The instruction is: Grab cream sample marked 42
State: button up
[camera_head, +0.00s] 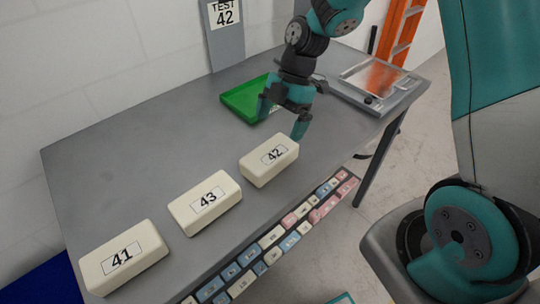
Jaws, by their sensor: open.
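The cream sample marked 42 (270,166) lies flat on the grey table, at the right end of a row of three cream blocks. My gripper (281,122) hangs above and just behind it, with its fingers pointing down and spread apart. The jaws are open and nothing shows between them. The right finger appears close to the block's back right corner; I cannot tell whether it touches.
Cream blocks marked 43 (205,203) and 41 (123,258) lie to the left. A green tray (237,101) is behind my gripper. A metal device (374,84) stands at the back right. A "TEST 42" sign (224,14) stands behind. Coloured labels (270,237) line the front edge.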

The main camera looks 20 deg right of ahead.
aim_at(270, 152)
jog(key=x, duration=0.4)
jog(key=shift+s+a+f+p, duration=0.15)
jog(key=shift+a+f+p, duration=0.05)
jog(key=shift+f+p, duration=0.1)
jog(key=p+x, duration=0.1)
jog(key=x, duration=0.3)
jog(key=shift+s+a+p, duration=0.15)
jog(key=shift+s+p, duration=0.1)
jog(key=shift+p, duration=0.15)
jog(key=shift+a+f, duration=0.15)
jog(key=shift+f, duration=0.35)
jog(key=c, duration=0.9)
